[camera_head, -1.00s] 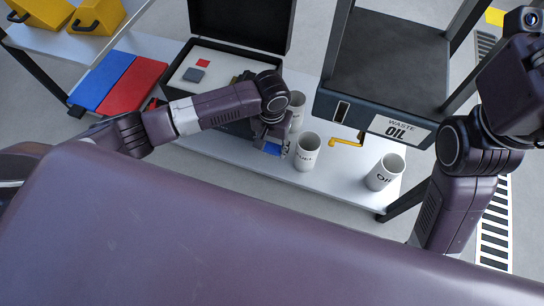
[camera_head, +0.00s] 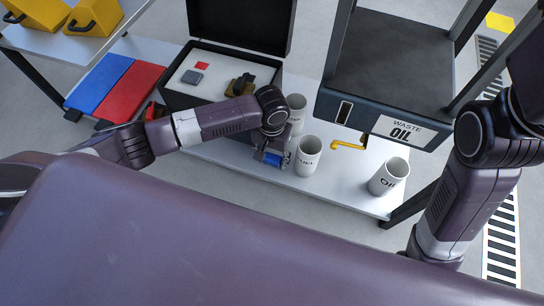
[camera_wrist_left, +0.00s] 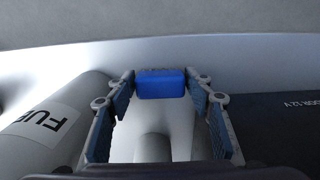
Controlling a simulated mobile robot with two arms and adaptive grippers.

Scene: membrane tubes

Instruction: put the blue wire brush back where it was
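The blue wire brush (camera_head: 274,159) is at the near edge of the white table, left of a white can labelled like "Fuel" (camera_head: 308,157). In the left wrist view, its blue block (camera_wrist_left: 160,84) sits between the two fingertips, which appear to touch its sides. My left gripper (camera_head: 268,152) is shut on it, partly hidden by my wrist. Whether the brush touches the table I cannot tell.
An open black case (camera_head: 180,99) stands behind my left arm, holding a red square, a grey block and a brown-black item. More white cans (camera_head: 388,177) (camera_head: 296,106) stand on the table (camera_head: 345,193). A waste oil container (camera_head: 385,75) with a yellow handle stands at the right.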

